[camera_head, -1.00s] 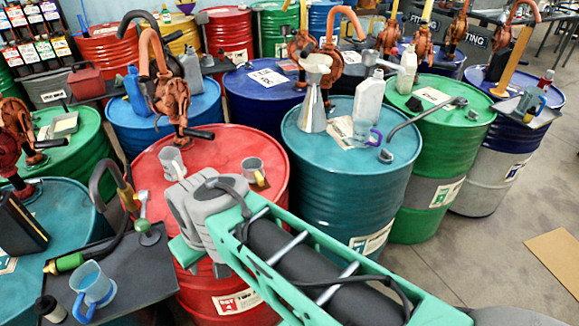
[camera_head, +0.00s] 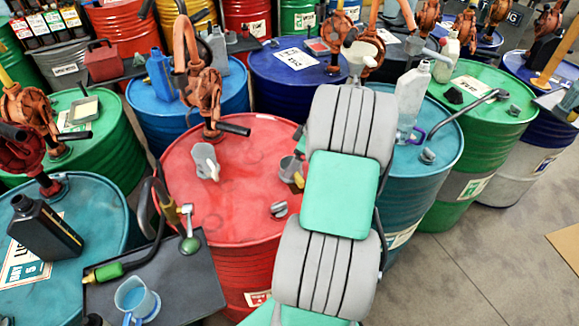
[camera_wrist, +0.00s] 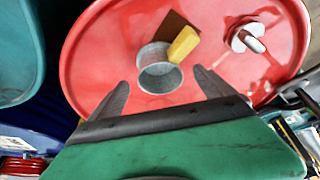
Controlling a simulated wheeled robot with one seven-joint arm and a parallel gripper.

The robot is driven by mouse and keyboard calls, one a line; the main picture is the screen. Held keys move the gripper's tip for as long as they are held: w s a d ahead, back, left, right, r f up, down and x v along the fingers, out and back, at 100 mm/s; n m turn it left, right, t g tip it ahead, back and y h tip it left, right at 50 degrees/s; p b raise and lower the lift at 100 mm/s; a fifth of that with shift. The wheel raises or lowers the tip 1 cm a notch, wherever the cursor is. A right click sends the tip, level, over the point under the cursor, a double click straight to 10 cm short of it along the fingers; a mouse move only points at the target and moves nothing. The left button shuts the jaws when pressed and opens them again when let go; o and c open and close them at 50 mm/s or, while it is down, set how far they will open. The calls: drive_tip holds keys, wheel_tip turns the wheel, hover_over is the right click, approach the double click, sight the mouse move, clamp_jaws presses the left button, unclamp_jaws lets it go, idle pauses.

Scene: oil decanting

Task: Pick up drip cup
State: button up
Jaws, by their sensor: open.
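A small grey metal cup with a yellow handle (camera_head: 291,175) stands on the red drum (camera_head: 230,225), partly hidden by my arm in the head view. The wrist view shows this cup (camera_wrist: 158,76) upright and seen from above, its yellow handle pointing to the upper right. My gripper (camera_wrist: 161,88) is open, one dark finger on each side of the picture below the cup. The cup appears just beyond the gap between the fingertips, and nothing is held.
An orange hand pump (camera_head: 207,95) rises from the back of the red drum. A metal bung (camera_head: 279,209) lies on its lid. A teal drum with a clear bottle (camera_head: 411,95) stands to the right. A dark tray (camera_head: 170,275) with a blue jug is at front left.

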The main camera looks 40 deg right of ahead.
drive_tip(key=x, duration=0.3)
drive_tip(key=shift+f, duration=0.15)
drive_tip(key=c, duration=1.7)
